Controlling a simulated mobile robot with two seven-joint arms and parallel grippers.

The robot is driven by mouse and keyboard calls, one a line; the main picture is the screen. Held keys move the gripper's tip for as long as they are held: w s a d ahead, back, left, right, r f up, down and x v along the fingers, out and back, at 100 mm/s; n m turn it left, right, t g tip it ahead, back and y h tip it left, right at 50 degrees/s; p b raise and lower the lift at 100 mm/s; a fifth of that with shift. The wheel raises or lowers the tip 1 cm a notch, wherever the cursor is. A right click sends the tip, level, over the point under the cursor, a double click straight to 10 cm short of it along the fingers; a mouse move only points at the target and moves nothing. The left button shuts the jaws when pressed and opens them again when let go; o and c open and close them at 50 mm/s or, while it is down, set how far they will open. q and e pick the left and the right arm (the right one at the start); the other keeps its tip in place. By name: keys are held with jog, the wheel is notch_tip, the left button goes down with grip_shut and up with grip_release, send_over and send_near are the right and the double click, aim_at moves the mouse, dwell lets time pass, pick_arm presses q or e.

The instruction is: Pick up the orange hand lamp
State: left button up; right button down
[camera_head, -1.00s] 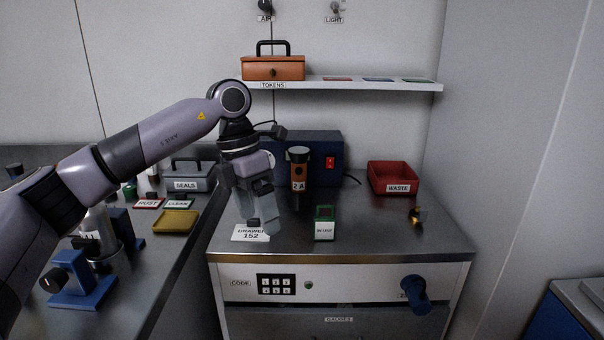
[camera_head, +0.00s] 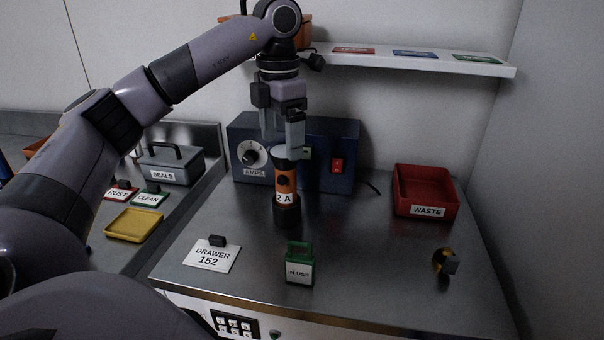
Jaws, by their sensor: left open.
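The orange hand lamp (camera_head: 286,183) stands upright on the steel bench top, with a dark base and a white label reading "2 A" on its front. My left gripper (camera_head: 282,145) points straight down at the top of the lamp. Its jaws are open, with the fingers at about the height of the lamp's upper end. The fingers partly hide the lamp's top, and I cannot tell whether they touch it. My right gripper is not in view.
A blue box with an AMPS dial (camera_head: 345,150) stands close behind the lamp. In front are a green IN USE holder (camera_head: 299,252) and a DRAWER 152 card (camera_head: 211,258). A red WASTE bin (camera_head: 425,184) is at the right. A shelf (camera_head: 420,62) runs above.

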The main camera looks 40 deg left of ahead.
aim_at(285, 168)
pick_arm(q)
jog(key=shift+w+d+f+p, duration=0.1)
jog(key=shift+w+f+p, duration=0.05)
jog(key=shift+f, duration=1.65)
jog(key=shift+w+d+f+p, duration=0.1)
jog(key=shift+f+p, duration=0.05)
jog(key=shift+f, duration=1.6)
jog(key=c, duration=1.2)
